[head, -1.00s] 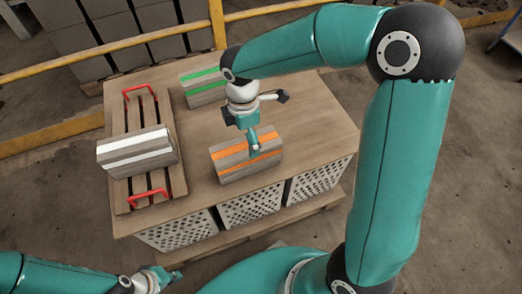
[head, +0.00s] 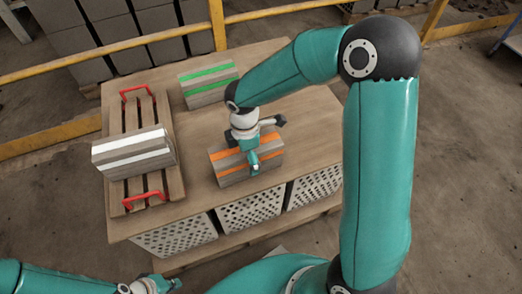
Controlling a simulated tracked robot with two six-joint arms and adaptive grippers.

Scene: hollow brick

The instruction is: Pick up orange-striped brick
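The orange-striped brick (head: 232,169) is a grey-brown block with two orange stripes, lying on the wooden table near its front edge. My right gripper (head: 253,165) comes down over the brick's right half, with a teal finger in front of its near side. The far finger is hidden, so I cannot tell whether it grips the brick. My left gripper (head: 160,284) is at the bottom left edge of the head view, away from the table and partly cut off. No object shows in it, and its finger gap is unclear.
A white-striped brick (head: 133,155) lies across a slatted wooden pallet with red handles (head: 144,199) on the table's left. A green-striped brick (head: 208,84) sits behind. White perforated crates (head: 250,213) stand below the tabletop. A yellow rail (head: 110,49) runs behind.

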